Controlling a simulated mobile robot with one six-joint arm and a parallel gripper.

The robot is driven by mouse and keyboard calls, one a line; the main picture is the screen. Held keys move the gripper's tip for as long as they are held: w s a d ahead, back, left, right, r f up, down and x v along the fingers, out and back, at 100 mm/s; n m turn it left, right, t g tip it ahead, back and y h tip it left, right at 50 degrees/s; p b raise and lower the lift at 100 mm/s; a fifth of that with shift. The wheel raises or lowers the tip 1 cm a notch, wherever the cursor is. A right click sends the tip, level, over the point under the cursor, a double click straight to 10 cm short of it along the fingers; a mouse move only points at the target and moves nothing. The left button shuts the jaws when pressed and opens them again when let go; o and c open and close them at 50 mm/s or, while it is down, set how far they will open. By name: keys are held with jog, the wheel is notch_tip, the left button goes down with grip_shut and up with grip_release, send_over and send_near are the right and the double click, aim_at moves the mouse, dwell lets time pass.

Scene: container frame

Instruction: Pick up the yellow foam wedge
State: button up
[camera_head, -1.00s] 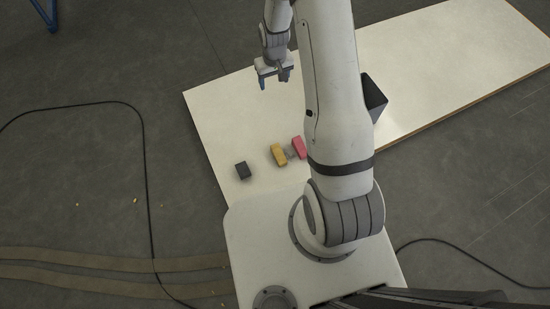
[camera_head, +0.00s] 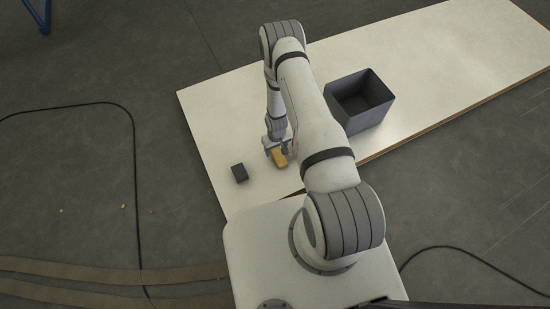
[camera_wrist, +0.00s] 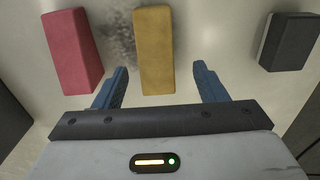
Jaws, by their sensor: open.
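The yellow foam wedge (camera_head: 278,158) lies on the white table, partly hidden by my gripper in the head view. In the wrist view the yellow foam wedge (camera_wrist: 154,48) stands out lengthwise ahead of my gripper. My gripper (camera_wrist: 160,76) is open, with one blue finger on each side of the wedge's near end. The fingers appear apart from the wedge, with a wider gap on its right side. My gripper also shows in the head view (camera_head: 278,151), low over the table at the wedge. I cannot tell its exact height above the table.
A red-pink block (camera_wrist: 73,50) lies left of the wedge in the wrist view. A dark grey block (camera_head: 239,173) lies apart on the other side. A dark open bin (camera_head: 378,116) stands on the white table (camera_head: 450,50). The table's far right part is clear.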

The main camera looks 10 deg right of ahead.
aim_at(278, 153)
jog(key=shift+s+d+f+b, duration=0.1)
jog(key=shift+d+f+b, duration=0.05)
jog(key=shift+f+b, duration=1.2)
jog(key=shift+d+f+b, duration=0.15)
jog(key=shift+f+b, duration=1.15)
jog(key=shift+f, duration=0.05)
jog(key=shift+c, duration=0.5)
jog(key=c, duration=0.9)
jog(key=shift+r, duration=0.1)
jog(key=shift+c, duration=0.2)
